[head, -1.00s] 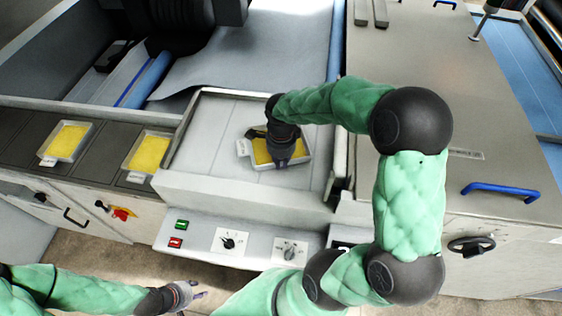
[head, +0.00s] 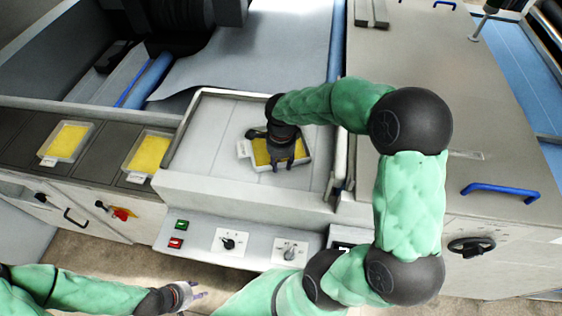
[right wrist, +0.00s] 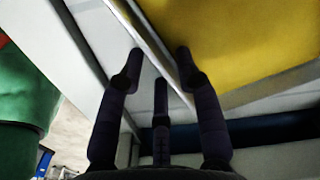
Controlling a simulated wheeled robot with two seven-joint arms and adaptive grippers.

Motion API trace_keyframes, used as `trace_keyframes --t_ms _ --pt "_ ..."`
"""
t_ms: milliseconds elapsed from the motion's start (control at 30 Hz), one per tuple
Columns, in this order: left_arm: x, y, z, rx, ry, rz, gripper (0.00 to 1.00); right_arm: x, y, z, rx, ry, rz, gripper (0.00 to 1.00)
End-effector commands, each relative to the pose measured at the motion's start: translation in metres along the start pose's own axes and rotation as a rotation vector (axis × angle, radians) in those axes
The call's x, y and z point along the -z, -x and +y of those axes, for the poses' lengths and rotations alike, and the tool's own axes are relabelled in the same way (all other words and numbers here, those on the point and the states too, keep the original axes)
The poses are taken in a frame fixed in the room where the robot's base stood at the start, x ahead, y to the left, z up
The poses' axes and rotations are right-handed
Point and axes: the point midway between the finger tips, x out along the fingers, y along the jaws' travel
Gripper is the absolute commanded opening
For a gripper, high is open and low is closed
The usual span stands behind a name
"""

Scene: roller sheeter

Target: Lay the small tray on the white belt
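The small tray (head: 305,161), pale-rimmed with yellow contents and a white tag on its left, lies on the white belt (head: 206,148) inside the pale frame. My right gripper (head: 287,166) is over the tray and hides part of it. In the right wrist view the fingers of my right gripper (right wrist: 160,62) stand apart, with the tray's rim and yellow contents (right wrist: 250,40) close at the upper right. I see nothing clamped between them. My left gripper (head: 194,290) is at the bottom, away from the belt, with its fingers seemingly apart and empty.
Two similar yellow-filled trays, one far left (head: 67,142) and one nearer (head: 148,153), sit on the dark surface. A control panel (head: 200,239) with buttons and knobs lies below the belt's raised frame. A broad grey cover (head: 440,80) is to the right.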

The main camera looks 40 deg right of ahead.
Motion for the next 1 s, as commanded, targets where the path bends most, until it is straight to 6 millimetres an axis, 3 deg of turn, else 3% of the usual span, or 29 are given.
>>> trace_keyframes --t_ms 500,700,1000 --pt "0.0 0.008 0.003 0.0 0.0 0.0 0.4 0.0 0.097 -0.001 0.005 0.0 -0.002 0.35" --pt "0.0 0.009 0.003 0.0 0.0 0.0 0.4 0.0 0.114 -0.001 0.004 0.0 -0.001 0.35" --pt "0.0 0.009 0.003 0.0 0.0 0.0 0.4 0.0 0.117 0.0 0.003 0.0 -0.001 0.35"
